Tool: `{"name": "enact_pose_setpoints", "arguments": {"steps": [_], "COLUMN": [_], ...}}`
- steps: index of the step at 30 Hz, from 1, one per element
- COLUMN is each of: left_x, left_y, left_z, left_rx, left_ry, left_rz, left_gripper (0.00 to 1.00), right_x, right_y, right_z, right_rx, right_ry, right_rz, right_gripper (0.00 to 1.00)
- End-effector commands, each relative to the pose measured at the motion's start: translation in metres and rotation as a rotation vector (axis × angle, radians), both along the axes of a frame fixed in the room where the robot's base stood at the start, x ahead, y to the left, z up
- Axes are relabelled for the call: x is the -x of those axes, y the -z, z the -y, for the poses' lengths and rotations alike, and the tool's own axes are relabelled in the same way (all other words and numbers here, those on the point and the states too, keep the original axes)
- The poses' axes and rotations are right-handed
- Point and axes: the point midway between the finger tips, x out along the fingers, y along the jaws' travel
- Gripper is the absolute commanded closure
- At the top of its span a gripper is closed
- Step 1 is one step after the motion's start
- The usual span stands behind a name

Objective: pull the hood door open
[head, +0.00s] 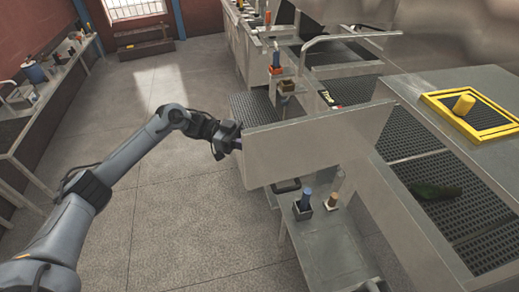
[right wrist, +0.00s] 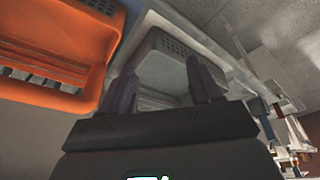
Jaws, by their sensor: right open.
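The hood door looks to be the flat pale grey panel (head: 315,145) in the middle of the head view. It stands out from the grey metal unit on the right. My left gripper (head: 230,142) is at the panel's left edge, beside or touching a small dark part there. Its fingertips are too small and hidden to show whether they are closed on it. My right gripper (right wrist: 165,88) shows only in the right wrist view, with its two dark fingers apart and nothing between them.
A yellow-framed dark pad (head: 470,113) lies on the right counter. A low shelf (head: 325,245) with small holders is below the panel. Open floor (head: 165,215) lies to the left. In the right wrist view an orange crate (right wrist: 90,62) and a grey crate (right wrist: 160,68) are near the right fingers.

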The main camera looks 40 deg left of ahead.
Motion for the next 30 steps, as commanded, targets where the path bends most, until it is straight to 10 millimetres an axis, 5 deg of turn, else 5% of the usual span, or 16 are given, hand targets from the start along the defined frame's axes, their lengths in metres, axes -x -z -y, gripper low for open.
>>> {"name": "enact_pose_setpoints", "arguments": {"steps": [13,14,18,30], "left_x": [-0.0025,-0.0024,-0.0021,-0.0008], "left_y": [0.0015,0.0015,0.0012,0.001], "left_z": [0.0011,0.0012,0.0007,-0.0027], "left_rx": [-0.001,-0.001,-0.001,-0.001], "left_ry": [-0.003,-0.003,-0.003,-0.003], "left_rz": [0.004,0.004,0.004,0.001], "left_gripper": [1.0,0.69,0.5,0.5], "right_x": [0.0004,0.0004,0.0011,0.0006], "right_y": [0.0012,0.0012,0.0016,0.0017], "right_z": [0.0016,0.0015,0.0002,-0.001], "right_rx": [0.006,0.005,0.0,-0.005], "right_ry": [-0.003,-0.003,0.0,0.004], "right_rz": [0.0,0.0,-0.003,-0.002], "right_gripper": [0.37,0.37,0.37,0.37]}}
